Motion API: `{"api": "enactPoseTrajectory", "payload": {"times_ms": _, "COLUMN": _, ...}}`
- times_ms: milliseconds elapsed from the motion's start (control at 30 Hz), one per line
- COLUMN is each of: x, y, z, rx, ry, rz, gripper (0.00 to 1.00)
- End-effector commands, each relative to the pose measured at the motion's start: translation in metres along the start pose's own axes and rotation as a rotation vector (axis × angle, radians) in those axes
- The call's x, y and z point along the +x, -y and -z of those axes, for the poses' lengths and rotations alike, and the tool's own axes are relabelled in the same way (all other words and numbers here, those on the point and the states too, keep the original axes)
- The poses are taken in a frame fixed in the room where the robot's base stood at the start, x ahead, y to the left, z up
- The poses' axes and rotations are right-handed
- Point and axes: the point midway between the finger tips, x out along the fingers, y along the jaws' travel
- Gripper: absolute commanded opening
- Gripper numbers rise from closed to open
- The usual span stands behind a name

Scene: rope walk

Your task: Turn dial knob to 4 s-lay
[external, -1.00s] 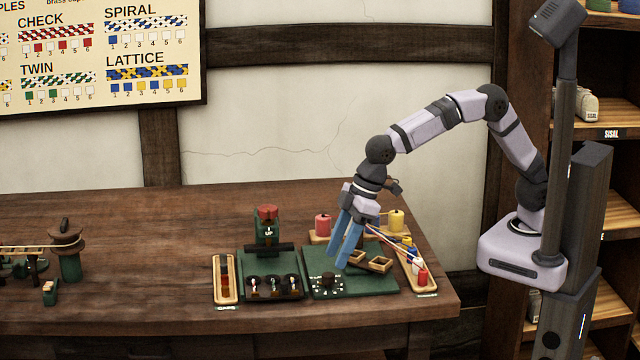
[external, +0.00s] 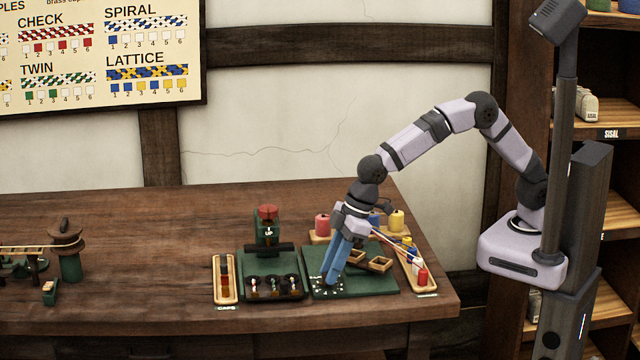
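The black dial knob sits at the front left of the green board (external: 376,287), inside a ring of small white marks (external: 315,290). The knob is now mostly hidden behind my fingers, and its setting cannot be read. My gripper (external: 327,281), with two long blue fingers, points down at the knob's place. The fingertips are at or just above the knob. The fingers look close together, and I cannot tell whether they touch or grip the knob.
Left of the board stands a green machine (external: 267,233) with a red top and a row of dark holders. A narrow wooden tray (external: 225,280) is farther left. Small wooden boxes (external: 379,264) and a tray of coloured spools (external: 421,277) are on the right.

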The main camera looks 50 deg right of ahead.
Motion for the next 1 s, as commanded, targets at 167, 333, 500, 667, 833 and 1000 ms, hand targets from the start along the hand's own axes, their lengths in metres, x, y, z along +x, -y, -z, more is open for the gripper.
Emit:
{"api": "enactPoseTrajectory", "payload": {"times_ms": 167, "x": -0.0003, "y": 0.0001, "z": -0.0001, "rx": -0.006, "ry": 0.001, "rz": 0.003, "gripper": 0.02}}
{"api": "enactPoseTrajectory", "payload": {"times_ms": 333, "x": -0.0006, "y": -0.0003, "z": 0.0, "rx": -0.039, "ry": 0.001, "rz": 0.018, "gripper": 0.02}}
{"api": "enactPoseTrajectory", "payload": {"times_ms": 500, "x": -0.0007, "y": -0.0017, "z": 0.0004, "rx": -0.116, "ry": 0.001, "rz": 0.05, "gripper": 0.02}}
{"api": "enactPoseTrajectory", "payload": {"times_ms": 667, "x": 0.0, "y": -0.003, "z": 0.0003, "rx": -0.227, "ry": 0.001, "rz": 0.096, "gripper": 0.02}}
{"api": "enactPoseTrajectory", "payload": {"times_ms": 833, "x": 0.0011, "y": -0.0042, "z": 0.0008, "rx": -0.37, "ry": 0.0, "rz": 0.156, "gripper": 0.02}}
{"api": "enactPoseTrajectory", "payload": {"times_ms": 1000, "x": 0.0017, "y": -0.0049, "z": 0.0013, "rx": -0.52, "ry": 0.0, "rz": 0.219, "gripper": 0.02}}
